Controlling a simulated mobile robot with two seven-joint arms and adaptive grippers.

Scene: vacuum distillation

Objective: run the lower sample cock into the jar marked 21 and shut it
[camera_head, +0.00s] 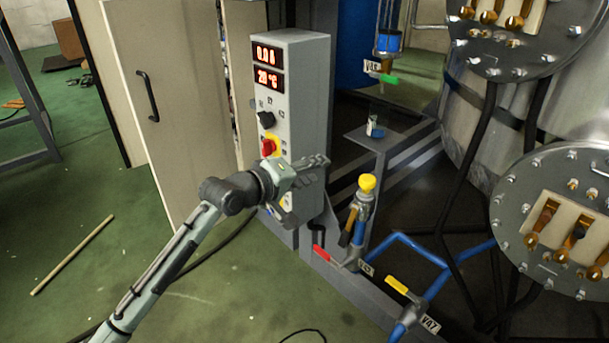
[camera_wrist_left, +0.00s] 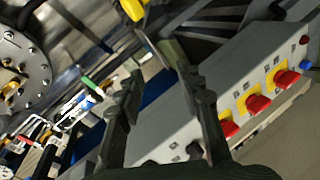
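A cock with a green lever (camera_head: 389,79) hangs under a blue-banded sight glass (camera_head: 388,42) at the upper middle of the head view. Its tag is too small to read surely. A small jar (camera_head: 375,127) with a blue and white label stands on a grey bracket shelf (camera_head: 365,140) below it; its number is not legible. My left gripper (camera_head: 307,178) is in front of the control box, left of and below the jar, apart from both. In the left wrist view its two fingers (camera_wrist_left: 160,78) are spread with nothing between them. My right gripper is not in view.
The grey control box (camera_head: 311,100) with displays and a red switch stands just behind my left gripper. A yellow-capped valve (camera_head: 366,184), a red lever (camera_head: 321,254) and a yellow lever (camera_head: 397,285) sit on the lower pipework. A flanged vessel (camera_head: 560,215) is at right.

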